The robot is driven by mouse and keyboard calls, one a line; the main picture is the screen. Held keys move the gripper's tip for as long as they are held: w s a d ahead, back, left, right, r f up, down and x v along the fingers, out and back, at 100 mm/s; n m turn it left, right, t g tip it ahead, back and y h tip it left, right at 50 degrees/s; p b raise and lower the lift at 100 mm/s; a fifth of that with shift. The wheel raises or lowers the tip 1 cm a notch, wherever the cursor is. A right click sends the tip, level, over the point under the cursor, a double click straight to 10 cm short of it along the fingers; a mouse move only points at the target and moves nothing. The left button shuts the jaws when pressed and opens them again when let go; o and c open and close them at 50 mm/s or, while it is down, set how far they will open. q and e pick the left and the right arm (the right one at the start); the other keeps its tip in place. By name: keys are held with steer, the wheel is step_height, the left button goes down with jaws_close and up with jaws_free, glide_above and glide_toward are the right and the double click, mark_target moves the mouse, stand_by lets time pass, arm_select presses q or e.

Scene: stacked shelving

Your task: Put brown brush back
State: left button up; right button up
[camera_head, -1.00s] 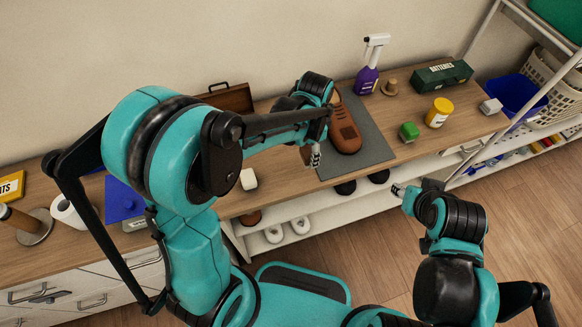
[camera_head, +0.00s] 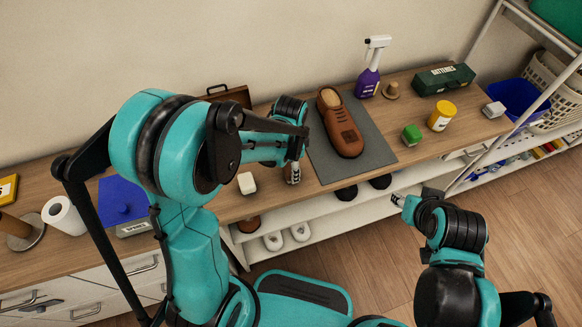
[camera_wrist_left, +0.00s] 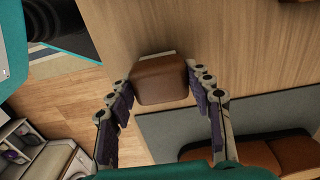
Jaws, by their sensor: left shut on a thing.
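The brown brush (camera_wrist_left: 160,80) shows in the left wrist view as a rounded brown block between the fingers. My left gripper (camera_head: 292,173) is shut on it, over the wooden counter just left of the grey mat in the head view. Its underside is hidden. A brown shoe (camera_head: 341,124) lies on the grey mat (camera_head: 376,148), apart from the gripper; part of it also shows in the left wrist view (camera_wrist_left: 295,152). My right gripper (camera_head: 397,199) is in front of the counter, away from the objects; its fingers are too small to read.
An open brown case (camera_head: 230,96) is behind.

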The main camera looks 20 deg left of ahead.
arm_select(q)
steer(key=o, duration=1.1)
steer(key=shift+f, duration=0.1)
steer(key=shift+r+p, duration=0.3)
steer(key=shift+r, duration=0.15)
step_height(320, 180, up, 11)
steer(key=p, duration=0.4)
steer(key=s+a+r+n+t, duration=0.1)
steer(key=s+r+n+t, duration=0.1)
steer(key=s+n, duration=0.1)
steer(key=s+a+r+n+t, duration=0.2)
steer(key=s+r+n+t, duration=0.1)
steer(key=s+n, duration=0.1)
steer(key=s+a+r+n+t, duration=0.1)
steer(key=s+r+n+t, duration=0.1)
steer(key=s+n, duration=0.1)
steer(key=shift+s+a+r+n, duration=0.15)
steer(key=shift+a+n, duration=0.2)
steer(key=shift+n, duration=0.25)
